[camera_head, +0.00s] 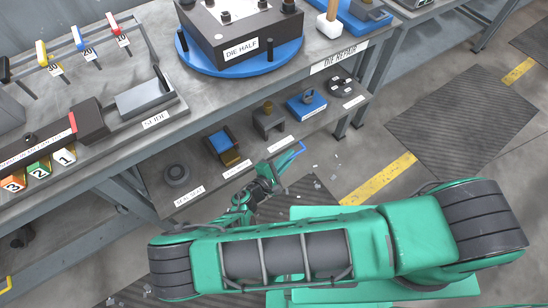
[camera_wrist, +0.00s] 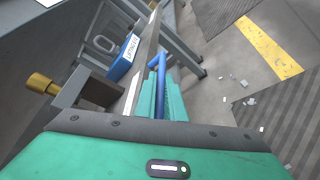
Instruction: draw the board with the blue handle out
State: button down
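The board (camera_head: 318,128) is the grey lower shelf under the workbench, with white labels along its front edge. Its blue handle (camera_head: 298,150) is a thin bar standing out from that front edge. My gripper (camera_head: 276,170) is at the handle, in front of the board. In the wrist view, the blue handle (camera_wrist: 161,82) runs between the two teal fingers of my gripper (camera_wrist: 165,98), which sit close on both sides of it. The handle's near part is hidden between the fingers. The board's edge (camera_wrist: 147,52) shows just left of them.
The board carries a round dark part (camera_head: 176,175), a blue-and-yellow block (camera_head: 222,146), a brass-topped bracket (camera_head: 268,120) and a blue block (camera_head: 306,103). A bench leg (camera_head: 340,128) stands right of the handle. The floor in front (camera_head: 330,172) is open, with small scraps.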

jog(key=shift+s+d, duration=0.5)
jog(key=shift+s, duration=0.5)
jog(key=shift+s+d, duration=0.45)
jog(key=shift+s, duration=0.3)
jog(key=shift+s, duration=0.1)
jog(key=shift+s+d, duration=0.6)
jog(key=shift+s, duration=0.15)
jog(key=shift+s+d, duration=0.1)
